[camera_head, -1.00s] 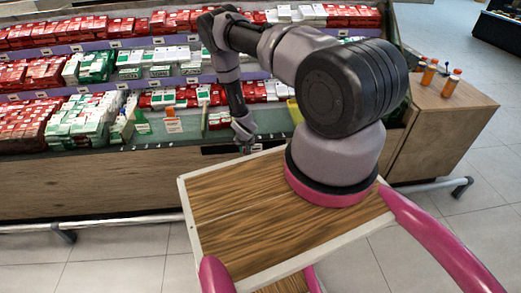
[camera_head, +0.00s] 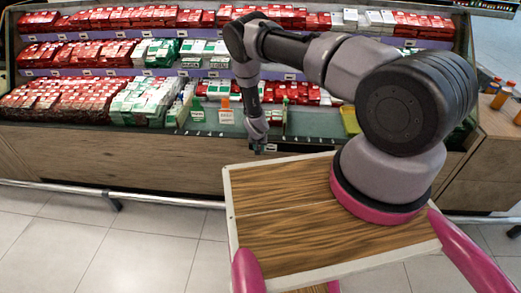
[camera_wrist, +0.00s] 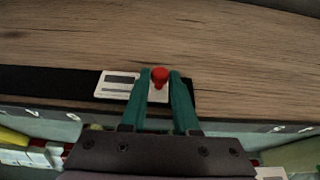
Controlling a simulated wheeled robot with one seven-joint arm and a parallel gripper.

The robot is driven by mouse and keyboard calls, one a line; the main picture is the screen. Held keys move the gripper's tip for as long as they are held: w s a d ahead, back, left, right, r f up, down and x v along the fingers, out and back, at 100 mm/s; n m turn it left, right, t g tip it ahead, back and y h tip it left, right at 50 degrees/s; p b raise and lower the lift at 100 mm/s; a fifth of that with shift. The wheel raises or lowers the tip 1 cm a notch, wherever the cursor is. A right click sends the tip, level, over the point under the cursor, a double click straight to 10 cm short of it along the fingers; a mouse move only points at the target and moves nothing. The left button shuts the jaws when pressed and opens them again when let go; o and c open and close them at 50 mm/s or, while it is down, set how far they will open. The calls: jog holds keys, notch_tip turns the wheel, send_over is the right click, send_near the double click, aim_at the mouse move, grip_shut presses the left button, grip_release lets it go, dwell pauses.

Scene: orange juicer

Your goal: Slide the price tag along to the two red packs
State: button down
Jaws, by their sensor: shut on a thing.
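The price tag (camera_wrist: 117,85) is a small white card with dark bands, on a black strip along the wooden shelf front. A red knob (camera_wrist: 159,74) on a pale piece sits at its right in the wrist view. My gripper (camera_wrist: 161,78) has its two teal fingers shut on the knob; whether knob and card are one piece I cannot tell. In the head view my gripper (camera_head: 259,149) is at the shelf's front edge, with the white card (camera_head: 271,147) just to its right. Red packs (camera_head: 300,92) stand behind on the lower shelf; which two are meant is unclear.
The shelf unit holds rows of red, green and white packs. An orange-topped stand (camera_head: 225,113) and a green stand (camera_head: 197,108) are left of my gripper. A yellow item (camera_head: 350,120) lies to the right. The wooden front (camera_head: 130,160) is clear; a metal rail (camera_head: 60,188) runs below.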

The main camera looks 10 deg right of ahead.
jog(key=c, duration=0.7)
grip_release()
jog(key=shift+r, duration=0.1)
jog(key=v, duration=1)
jog(key=shift+s+r, duration=0.15)
jog(key=shift+r, duration=0.1)
